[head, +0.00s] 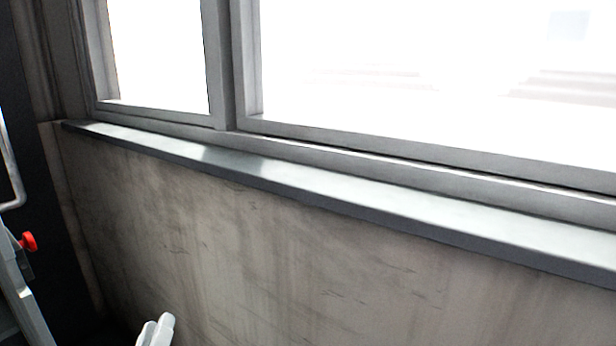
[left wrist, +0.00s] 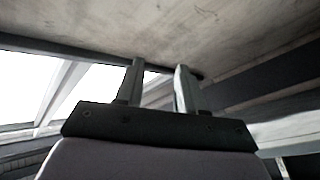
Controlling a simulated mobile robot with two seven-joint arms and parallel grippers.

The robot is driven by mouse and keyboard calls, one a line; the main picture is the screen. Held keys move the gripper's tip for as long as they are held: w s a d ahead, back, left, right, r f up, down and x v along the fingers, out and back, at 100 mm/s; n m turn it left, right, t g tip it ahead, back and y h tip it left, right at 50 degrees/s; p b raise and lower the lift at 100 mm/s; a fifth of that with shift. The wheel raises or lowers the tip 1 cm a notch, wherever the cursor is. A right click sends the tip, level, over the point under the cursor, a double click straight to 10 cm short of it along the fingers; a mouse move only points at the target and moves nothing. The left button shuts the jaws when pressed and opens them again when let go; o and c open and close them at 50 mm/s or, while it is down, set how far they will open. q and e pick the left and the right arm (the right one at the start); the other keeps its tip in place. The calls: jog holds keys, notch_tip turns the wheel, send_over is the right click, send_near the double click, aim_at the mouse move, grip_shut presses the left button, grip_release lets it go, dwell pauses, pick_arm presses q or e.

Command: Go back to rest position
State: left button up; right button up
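My left gripper (head: 156,330) shows at the bottom edge of the head view, with only its pale fingertips in sight in front of the wall. In the left wrist view its two fingers (left wrist: 159,82) stand apart with an empty gap between them. The gripper is open and holds nothing. My right gripper is in neither view. No hoist part can be made out for certain.
A stained concrete wall (head: 240,250) runs below a long grey window sill (head: 330,190) and bright windows (head: 400,70). A pale metal frame (head: 28,310) with a red knob (head: 28,241) stands at the left edge, beside a dark panel.

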pick_arm(q)
jog(key=s+d+f+m+g+h, duration=0.1)
jog(key=s+d+f+m+g, duration=0.2)
jog(key=s+f, duration=0.6)
jog(key=s+d+f+m+g+h+p, duration=0.1)
jog(key=s+d+f+m+g, duration=0.3)
jog(key=s, duration=0.9)
notch_tip(320, 180, down, 6)
jog(key=m+g+h, duration=0.1)
jog(key=m+g, duration=0.2)
jog(key=shift+s+h, duration=0.3)
jog(key=shift+a+r, duration=0.1)
